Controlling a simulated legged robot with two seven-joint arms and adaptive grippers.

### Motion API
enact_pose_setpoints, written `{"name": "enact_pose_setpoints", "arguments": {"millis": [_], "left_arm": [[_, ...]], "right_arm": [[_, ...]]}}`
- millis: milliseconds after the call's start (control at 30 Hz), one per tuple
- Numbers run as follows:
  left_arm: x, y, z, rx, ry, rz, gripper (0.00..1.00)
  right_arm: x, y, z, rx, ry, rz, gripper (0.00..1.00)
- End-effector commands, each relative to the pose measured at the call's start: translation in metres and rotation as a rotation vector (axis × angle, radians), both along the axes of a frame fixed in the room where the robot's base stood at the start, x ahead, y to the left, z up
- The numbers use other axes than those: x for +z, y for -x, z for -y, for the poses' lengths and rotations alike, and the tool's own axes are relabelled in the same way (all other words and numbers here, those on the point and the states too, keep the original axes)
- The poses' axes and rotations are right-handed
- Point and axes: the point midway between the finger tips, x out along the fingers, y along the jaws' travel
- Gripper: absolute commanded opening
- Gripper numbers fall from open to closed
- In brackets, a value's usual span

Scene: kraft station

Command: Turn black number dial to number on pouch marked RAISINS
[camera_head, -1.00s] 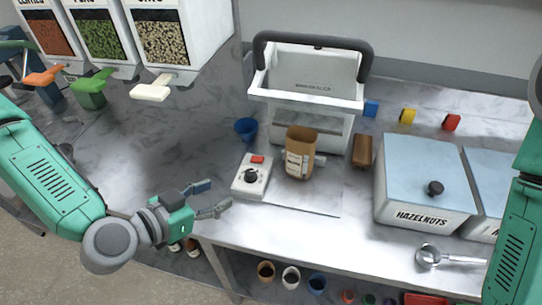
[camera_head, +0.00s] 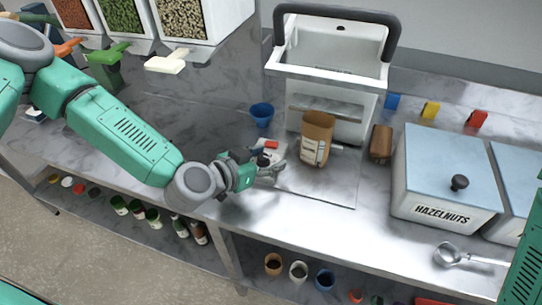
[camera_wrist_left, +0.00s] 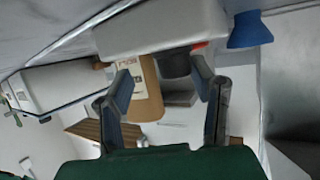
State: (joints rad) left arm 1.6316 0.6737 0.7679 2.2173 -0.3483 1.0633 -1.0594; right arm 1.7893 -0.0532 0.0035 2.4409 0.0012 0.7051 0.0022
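The dial box (camera_head: 259,148) is a small pale box with a red button (camera_head: 271,145). My left gripper (camera_head: 272,165) is over its front side and hides the black dial in the head view. In the left wrist view, the black dial (camera_wrist_left: 174,64) shows between the two spread fingers of my left gripper (camera_wrist_left: 165,82), nearer the right finger, with a gap to the left one. The brown pouch (camera_head: 320,124) stands upright right of the box. Its white label is too small to read; it also shows in the wrist view (camera_wrist_left: 150,100). My right gripper is not in view.
A blue cup (camera_head: 262,114) stands behind the dial box. A white machine with a dark handle (camera_head: 325,70) is behind the pouch. A brown block (camera_head: 381,144) and the HAZELNUTS bin (camera_head: 445,180) stand to the right.

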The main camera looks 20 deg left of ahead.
Motion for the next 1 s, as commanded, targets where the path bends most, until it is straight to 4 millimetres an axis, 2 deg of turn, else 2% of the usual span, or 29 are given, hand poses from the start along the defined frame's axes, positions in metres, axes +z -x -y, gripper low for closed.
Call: {"name": "enact_pose_setpoints", "arguments": {"millis": [100,400,433,533,567,1000], "left_arm": [[-0.005,-0.006,-0.002,0.001,0.005,-0.005,0.47],[-0.004,-0.007,0.006,0.001,-0.003,-0.002,0.47],[-0.004,-0.007,0.007,0.001,-0.005,-0.002,0.40],[-0.004,-0.007,0.009,0.001,-0.009,-0.001,0.04],[-0.004,-0.007,0.010,0.001,-0.009,-0.001,0.00],[-0.004,-0.004,0.006,-0.005,0.001,-0.005,0.00]], "right_arm": [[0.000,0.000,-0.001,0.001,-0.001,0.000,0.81],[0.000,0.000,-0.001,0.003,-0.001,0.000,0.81],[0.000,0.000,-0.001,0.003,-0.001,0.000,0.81],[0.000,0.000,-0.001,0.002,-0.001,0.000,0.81],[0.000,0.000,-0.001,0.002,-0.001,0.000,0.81],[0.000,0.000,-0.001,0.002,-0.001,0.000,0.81]]}}
